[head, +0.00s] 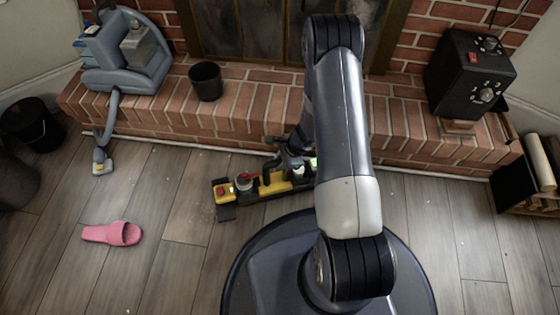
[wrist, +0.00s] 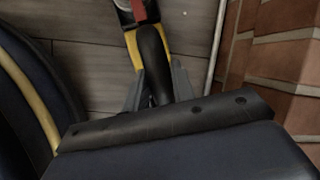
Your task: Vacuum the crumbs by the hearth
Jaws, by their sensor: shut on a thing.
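A yellow and black handheld vacuum (head: 272,186) lies low over the floor in front of the brick hearth, its dark flat nozzle pointing left. I cannot tell whether the nozzle touches the floor. My gripper (wrist: 157,82) is shut on the vacuum's black handle (wrist: 152,48), one grey finger on each side. In the head view my gripper is partly hidden behind my arm. Small pale specks, likely crumbs, are scattered on the floorboards, and a faint brownish patch (head: 205,212) lies just left of the nozzle.
The brick hearth (head: 240,112) runs behind the vacuum. A black cup (head: 206,82) and a blue-grey machine (head: 125,58) stand on it, with the machine's hose reaching the floor. A pink slipper (head: 112,234) lies at left. A black box (head: 466,78) stands at right. The front-left floor is mostly clear.

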